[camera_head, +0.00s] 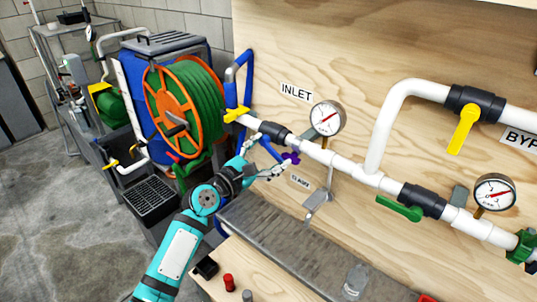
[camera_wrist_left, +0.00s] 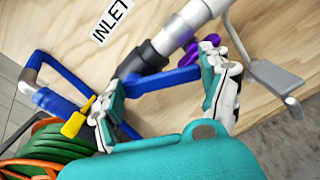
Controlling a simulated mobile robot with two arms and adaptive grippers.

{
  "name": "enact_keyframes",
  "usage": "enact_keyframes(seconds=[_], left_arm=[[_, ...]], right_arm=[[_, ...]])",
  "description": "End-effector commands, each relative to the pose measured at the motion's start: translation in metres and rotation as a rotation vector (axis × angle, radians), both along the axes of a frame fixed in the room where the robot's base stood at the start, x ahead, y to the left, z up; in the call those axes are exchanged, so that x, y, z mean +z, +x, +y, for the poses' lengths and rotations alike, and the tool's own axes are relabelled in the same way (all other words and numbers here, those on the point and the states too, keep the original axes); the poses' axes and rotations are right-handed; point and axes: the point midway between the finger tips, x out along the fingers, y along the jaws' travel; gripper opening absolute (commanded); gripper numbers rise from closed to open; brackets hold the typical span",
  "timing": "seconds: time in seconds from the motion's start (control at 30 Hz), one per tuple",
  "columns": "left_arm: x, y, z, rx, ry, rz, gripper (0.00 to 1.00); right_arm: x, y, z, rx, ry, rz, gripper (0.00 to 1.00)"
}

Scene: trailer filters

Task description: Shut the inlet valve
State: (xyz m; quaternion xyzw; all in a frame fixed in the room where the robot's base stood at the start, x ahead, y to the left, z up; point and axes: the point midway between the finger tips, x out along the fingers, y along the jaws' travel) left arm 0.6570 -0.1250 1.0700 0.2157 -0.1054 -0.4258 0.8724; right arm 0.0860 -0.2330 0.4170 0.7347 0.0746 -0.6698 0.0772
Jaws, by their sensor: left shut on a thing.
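The inlet valve (camera_head: 275,131) is a dark body on the white pipe, below and left of the INLET label (camera_head: 297,92). Its blue lever (camera_head: 268,147) points down from the pipe, towards my left gripper (camera_head: 266,161). In the left wrist view the blue lever (camera_wrist_left: 163,79) lies between the two fingers of my left gripper (camera_wrist_left: 162,90), which is shut on it. The fingers partly cover the lever's ends. The dark valve body (camera_wrist_left: 148,58) shows just behind. My right gripper is not in view.
A purple handle (camera_head: 291,157) is close to the right finger. A pressure gauge (camera_head: 327,117) stands right of the valve. A yellow handle (camera_head: 236,114) and a hose reel (camera_head: 180,108) are to the left. A bottle (camera_head: 355,281) stands below. The plywood panel (camera_head: 300,40) backs the pipes.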

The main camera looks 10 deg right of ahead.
Motion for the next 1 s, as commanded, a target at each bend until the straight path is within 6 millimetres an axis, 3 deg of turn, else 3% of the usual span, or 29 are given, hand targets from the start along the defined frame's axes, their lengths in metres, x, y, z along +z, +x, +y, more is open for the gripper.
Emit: enact_keyframes(seconds=[0.4,0.9,1.0], left_arm=[[-0.008,0.0021,0.0016,0.0,0.117,-0.147,0.21],[-0.0081,0.0022,0.0017,-0.001,0.132,-0.165,0.21],[-0.0082,0.0023,0.0018,-0.001,0.131,-0.164,0.21]], right_arm=[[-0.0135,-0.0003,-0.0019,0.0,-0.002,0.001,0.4],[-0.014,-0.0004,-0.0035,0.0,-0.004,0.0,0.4],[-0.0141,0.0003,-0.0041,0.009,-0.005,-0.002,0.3]])
